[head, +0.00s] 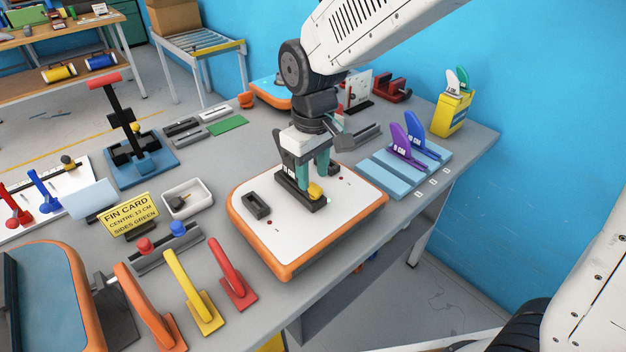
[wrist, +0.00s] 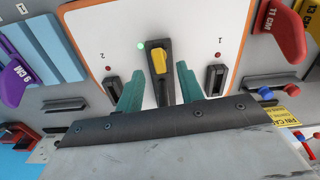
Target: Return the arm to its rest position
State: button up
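My gripper (head: 314,168) is low over the white board with the orange rim (head: 258,218). Its two teal fingers stand apart in the wrist view (wrist: 160,92), with no object seen clamped between them. Between and beyond them is the black middle box with a yellow lever (wrist: 159,62), which also shows in the head view (head: 316,190). A green light is lit beside this box. I cannot tell whether the fingers touch it. My arm reaches down from the upper right and hides part of the bench behind.
Blue foam blocks with purple and blue fins (head: 408,150) stand right of the board. A yellow holder (head: 452,112) is beyond them. Red, yellow and orange fins stand in front left (head: 236,275). A fin card (head: 130,213) and white tray (head: 188,198) are left. A blue wall lies behind.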

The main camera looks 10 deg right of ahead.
notch_tip(320, 180, up, 5)
jog(key=shift+f, duration=0.2)
jog(key=shift+s+d+f, duration=0.15)
jog(key=shift+s, duration=0.15)
jog(key=s+d+r+m, duration=0.3)
jog(key=s+d+m, duration=0.1)
jog(key=s+d, duration=0.5)
jog(key=s+d+r+m+t, duration=0.1)
jog(key=s+d+m, duration=0.3)
jog(key=s+d, duration=0.6)
jog(key=shift+s+d+r, duration=0.25)
jog(key=shift+d+r, duration=0.55)
jog(key=shift+r, duration=0.1)
